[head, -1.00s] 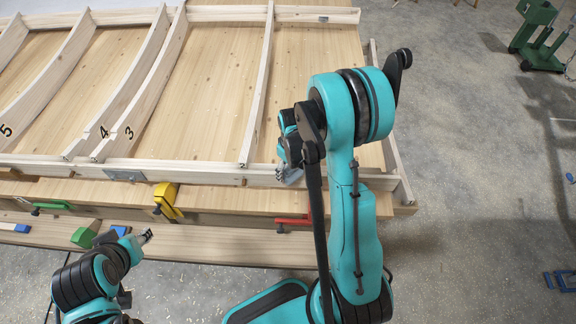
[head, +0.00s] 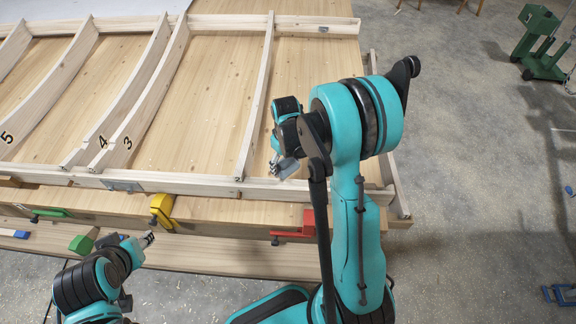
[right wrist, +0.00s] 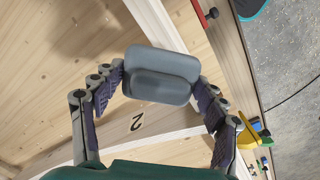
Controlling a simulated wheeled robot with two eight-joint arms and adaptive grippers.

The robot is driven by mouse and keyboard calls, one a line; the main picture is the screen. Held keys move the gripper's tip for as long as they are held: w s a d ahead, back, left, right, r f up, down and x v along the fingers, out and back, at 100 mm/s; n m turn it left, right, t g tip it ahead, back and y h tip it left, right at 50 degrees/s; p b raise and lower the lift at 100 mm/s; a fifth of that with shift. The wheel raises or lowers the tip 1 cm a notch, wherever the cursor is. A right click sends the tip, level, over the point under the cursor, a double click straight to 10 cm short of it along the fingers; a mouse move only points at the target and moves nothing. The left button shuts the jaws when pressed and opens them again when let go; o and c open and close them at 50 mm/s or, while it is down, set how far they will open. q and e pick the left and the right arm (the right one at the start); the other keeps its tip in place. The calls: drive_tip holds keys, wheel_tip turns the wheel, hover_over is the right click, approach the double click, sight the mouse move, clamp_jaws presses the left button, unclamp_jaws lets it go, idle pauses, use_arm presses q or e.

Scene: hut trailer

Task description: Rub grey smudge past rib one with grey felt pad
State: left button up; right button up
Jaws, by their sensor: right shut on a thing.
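My right gripper (head: 280,165) is shut on the grey felt pad (right wrist: 160,75), a rounded grey block between its two fingers in the right wrist view. In the head view the pad (head: 287,168) is small, close to the front rail, right of the nearest upright rib (head: 257,100). In the right wrist view a rib marked 2 (right wrist: 137,122) lies below the pad. I cannot see the grey smudge, and no rib marked one is readable. My left gripper (head: 147,239) is at the lower left, off the frame; whether it is open is unclear.
Ribs marked 3 (head: 150,95), 4 (head: 115,110) and 5 (head: 45,85) stand to the left. Yellow (head: 161,208), red (head: 297,231) and green (head: 50,212) clamps sit along the front edge. My right arm hides part of the frame's right end.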

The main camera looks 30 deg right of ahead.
drive_tip(key=shift+s+r+p, duration=0.1)
drive_tip(key=shift+r+p, duration=0.4)
drive_tip(key=shift+r, duration=0.6)
